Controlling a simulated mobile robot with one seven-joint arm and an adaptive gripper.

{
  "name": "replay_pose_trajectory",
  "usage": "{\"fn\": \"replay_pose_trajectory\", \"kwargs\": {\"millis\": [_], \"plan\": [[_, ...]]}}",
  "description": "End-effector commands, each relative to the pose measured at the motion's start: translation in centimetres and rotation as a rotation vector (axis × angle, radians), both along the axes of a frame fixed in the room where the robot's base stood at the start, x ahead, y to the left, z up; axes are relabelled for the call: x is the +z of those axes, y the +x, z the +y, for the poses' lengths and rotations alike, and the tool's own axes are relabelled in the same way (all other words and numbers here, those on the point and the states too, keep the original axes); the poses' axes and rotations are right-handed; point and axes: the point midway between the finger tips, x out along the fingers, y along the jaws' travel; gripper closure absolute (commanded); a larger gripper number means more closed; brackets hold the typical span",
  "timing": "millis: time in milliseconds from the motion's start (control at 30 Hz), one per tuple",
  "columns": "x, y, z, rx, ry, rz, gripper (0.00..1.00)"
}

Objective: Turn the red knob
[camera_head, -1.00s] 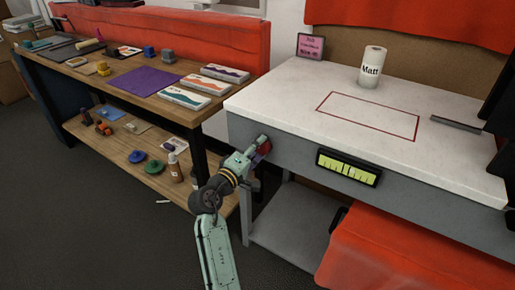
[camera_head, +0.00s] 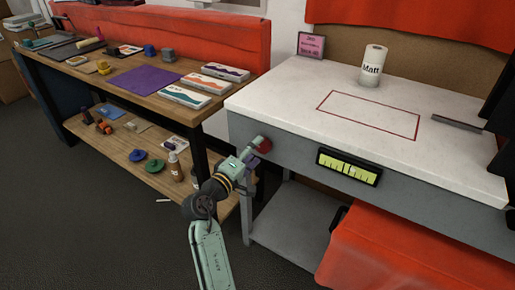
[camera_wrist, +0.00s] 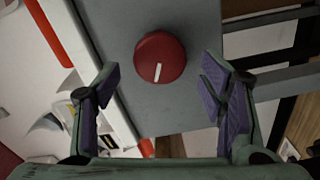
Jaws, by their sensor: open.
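The red knob (camera_head: 265,145) is on the grey front face of the white-topped table, near its left end. In the wrist view the knob (camera_wrist: 160,58) is a round red dial with a white pointer line, seen nearly face on. My gripper (camera_head: 256,150) is close in front of the knob. In the wrist view my gripper (camera_wrist: 160,88) is open, with one purple-padded finger on each side and the knob beyond and between the fingertips. It does not hold the knob.
A yellow-lit gauge (camera_head: 348,167) sits on the same front face, right of the knob. A white roll labelled "Matt" (camera_head: 374,66) and a pink sign (camera_head: 311,45) stand on the tabletop. A wooden bench (camera_head: 115,80) with several items is at left.

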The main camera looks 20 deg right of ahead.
Motion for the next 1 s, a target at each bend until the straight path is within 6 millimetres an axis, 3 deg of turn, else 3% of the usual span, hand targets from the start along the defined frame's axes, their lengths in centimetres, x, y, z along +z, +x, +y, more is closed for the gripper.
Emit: {"fn": "replay_pose_trajectory", "kwargs": {"millis": [200, 400, 600, 1000], "plan": [[-0.1, -3.0, 4.0, 0.004, 0.000, 0.001, 0.36], [-0.1, -5.0, 6.6, 0.003, 0.000, 0.002, 0.36], [0.0, -5.9, 7.5, 0.000, 0.000, 0.000, 0.36], [0.0, -5.9, 7.5, 0.000, 0.000, 0.000, 0.36]]}}
